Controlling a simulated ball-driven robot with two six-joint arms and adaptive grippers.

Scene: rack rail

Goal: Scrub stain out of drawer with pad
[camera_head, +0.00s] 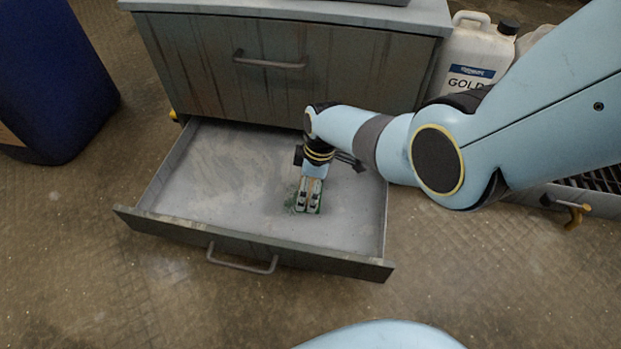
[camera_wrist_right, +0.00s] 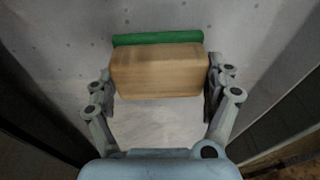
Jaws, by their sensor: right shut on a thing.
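The lower drawer (camera_head: 232,170) of the cabinet is pulled open, and its pale grey floor shows. My right gripper (camera_head: 309,196) is inside the drawer, pointing down near the floor. It is shut on the pad, a tan block (camera_wrist_right: 158,74) with a green layer (camera_wrist_right: 157,38) on its far side, seen between the fingers in the right wrist view. My left gripper is not in view.
The upper drawer (camera_head: 200,80) above is shut. The open drawer's front panel (camera_head: 330,261) and side walls surround the gripper. A white jug (camera_head: 470,60) stands right of the cabinet, and a blue bin (camera_head: 50,80) stands at the left. The drawer's left part is empty.

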